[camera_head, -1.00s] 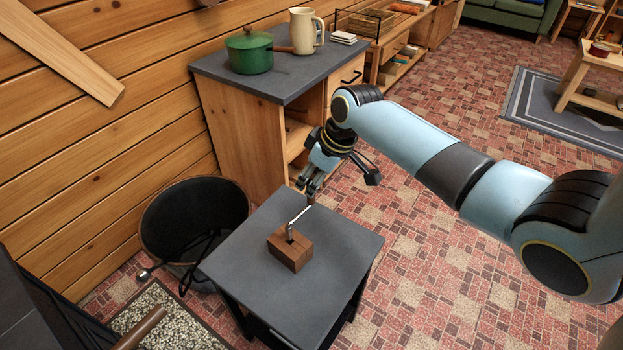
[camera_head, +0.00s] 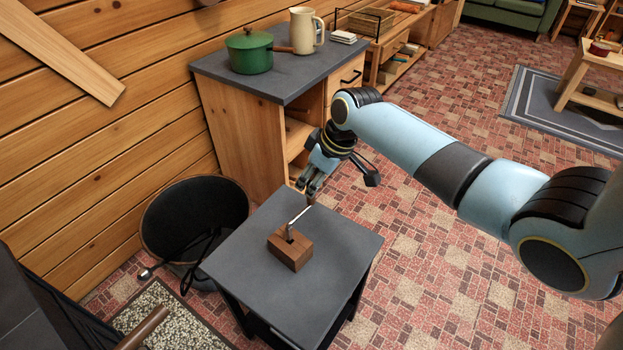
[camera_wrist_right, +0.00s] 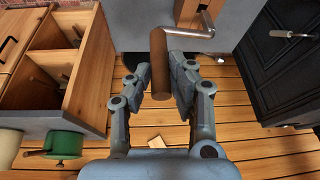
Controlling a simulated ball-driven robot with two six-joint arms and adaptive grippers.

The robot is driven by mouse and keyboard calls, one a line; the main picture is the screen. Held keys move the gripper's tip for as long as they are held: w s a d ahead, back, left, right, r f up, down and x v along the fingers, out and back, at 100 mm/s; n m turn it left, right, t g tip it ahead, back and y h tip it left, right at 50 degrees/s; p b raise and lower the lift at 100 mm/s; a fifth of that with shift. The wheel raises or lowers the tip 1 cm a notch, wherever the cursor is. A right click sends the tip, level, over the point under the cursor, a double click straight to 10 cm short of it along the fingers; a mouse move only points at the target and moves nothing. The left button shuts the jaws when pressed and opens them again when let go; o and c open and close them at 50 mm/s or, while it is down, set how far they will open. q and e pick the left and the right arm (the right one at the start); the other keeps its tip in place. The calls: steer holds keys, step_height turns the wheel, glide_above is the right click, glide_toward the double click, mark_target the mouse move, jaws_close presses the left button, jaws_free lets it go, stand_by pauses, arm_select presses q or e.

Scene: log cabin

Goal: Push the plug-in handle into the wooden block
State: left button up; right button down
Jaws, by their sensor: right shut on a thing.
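The wooden block (camera_head: 289,248) sits on the small dark-grey table. The plug-in handle has a bent metal rod (camera_head: 298,216) and a brown wooden grip (camera_wrist_right: 159,62). The rod's far end meets the slot in the block's top; how deep it sits I cannot tell. My right gripper (camera_head: 311,194) is over the table's far edge, shut on the wooden grip. In the right wrist view, my right gripper's fingers (camera_wrist_right: 162,88) flank the grip, and the block (camera_wrist_right: 192,12) shows at the top edge. My left gripper is not in view.
The small table (camera_head: 335,240) is otherwise bare. A dark bucket (camera_head: 195,210) with tools stands to its left. A wooden cabinet (camera_head: 240,130) stands behind, with a green pot (camera_head: 249,53) and a cream jug (camera_head: 305,30) on top. The floor right of the table is open.

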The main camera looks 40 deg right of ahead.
mark_target(312, 200)
steer(key=shift+f+b, duration=1.55)
steer(key=shift+f, duration=0.8)
steer(key=c, duration=1.1)
jaws_free()
steer(key=v, duration=1.2)
